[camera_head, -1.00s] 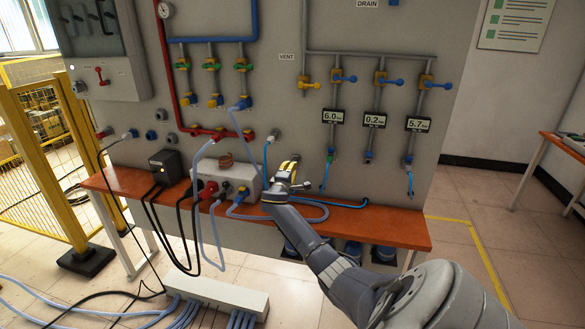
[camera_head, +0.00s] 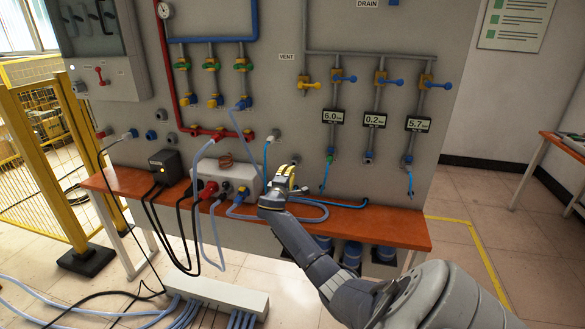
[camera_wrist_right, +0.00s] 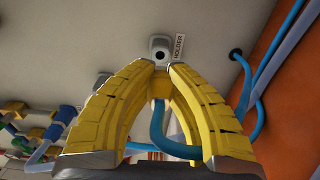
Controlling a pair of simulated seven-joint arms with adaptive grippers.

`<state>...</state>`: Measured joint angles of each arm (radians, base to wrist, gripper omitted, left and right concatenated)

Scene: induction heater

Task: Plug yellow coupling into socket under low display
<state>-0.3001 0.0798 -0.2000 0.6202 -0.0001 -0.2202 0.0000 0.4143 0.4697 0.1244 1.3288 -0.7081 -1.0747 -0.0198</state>
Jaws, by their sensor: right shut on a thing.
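My right gripper (camera_head: 291,168) is in front of the panel, left of the displays. In the right wrist view its yellow fingers (camera_wrist_right: 163,75) are shut on the yellow coupling (camera_wrist_right: 160,88), with a blue hose (camera_wrist_right: 168,142) bending away below it. A pale round fitting labelled HOLDER (camera_wrist_right: 160,46) is just beyond the fingertips; contact cannot be told. Three displays read about 6.0 (camera_head: 333,116), 0.2 (camera_head: 374,120) and 5.7 (camera_head: 418,125). The socket (camera_head: 369,157) under the 0.2 display shows no hose. My left gripper is not in view.
Blue hoses hang under the 6.0 display (camera_head: 325,176) and the 5.7 display (camera_head: 410,182). A white outlet box (camera_head: 228,176) with plugs and cables stands on the orange bench (camera_head: 385,225), left of my gripper. Space before the displays is clear.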

